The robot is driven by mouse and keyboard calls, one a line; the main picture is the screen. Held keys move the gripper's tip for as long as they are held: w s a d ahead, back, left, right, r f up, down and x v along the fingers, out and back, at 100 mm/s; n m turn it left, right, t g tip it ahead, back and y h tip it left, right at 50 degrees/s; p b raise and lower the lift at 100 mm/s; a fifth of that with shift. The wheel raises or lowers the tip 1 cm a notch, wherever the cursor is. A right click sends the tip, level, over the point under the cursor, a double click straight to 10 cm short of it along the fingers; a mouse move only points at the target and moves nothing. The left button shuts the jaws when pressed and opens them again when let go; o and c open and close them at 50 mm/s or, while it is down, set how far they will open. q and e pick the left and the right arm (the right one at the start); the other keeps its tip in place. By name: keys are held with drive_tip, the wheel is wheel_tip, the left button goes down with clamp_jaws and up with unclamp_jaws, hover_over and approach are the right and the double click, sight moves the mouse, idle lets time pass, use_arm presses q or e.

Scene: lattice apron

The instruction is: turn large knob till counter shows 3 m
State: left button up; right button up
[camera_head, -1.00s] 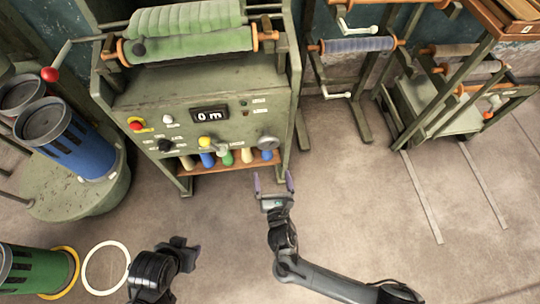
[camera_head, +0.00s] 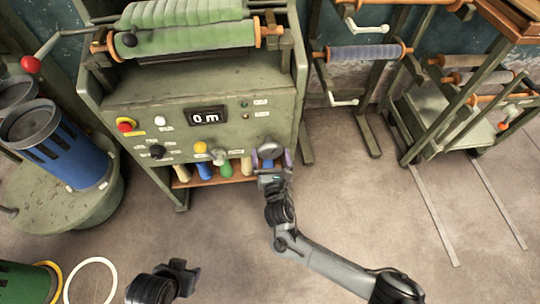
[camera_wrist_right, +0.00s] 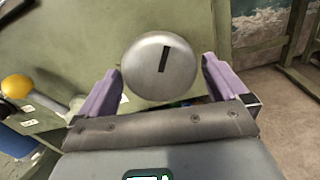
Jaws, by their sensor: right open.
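The large grey knob (camera_head: 270,149) is at the lower right of the green machine's front panel. In the right wrist view the knob (camera_wrist_right: 160,66) is round and metallic, with a dark, nearly upright mark. The counter (camera_head: 207,116) on the panel reads 0 m. My right gripper (camera_head: 271,160) is at the knob. In the right wrist view its purple fingers (camera_wrist_right: 160,82) are open, one on each side of the knob, with a visible gap to each. My left gripper (camera_head: 186,272) is at the bottom of the head view, its jaws unclear.
The panel also carries a red button (camera_head: 125,125), a black knob (camera_head: 157,152) and a yellow knob (camera_head: 200,148). A shelf with coloured spools (camera_head: 225,169) lies below. A blue canister (camera_head: 60,145) stands at left. Floor at right is mostly clear.

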drive_tip(key=shift+w+a, duration=0.1)
drive_tip(key=shift+w, duration=0.65)
drive_tip(key=c, duration=0.8)
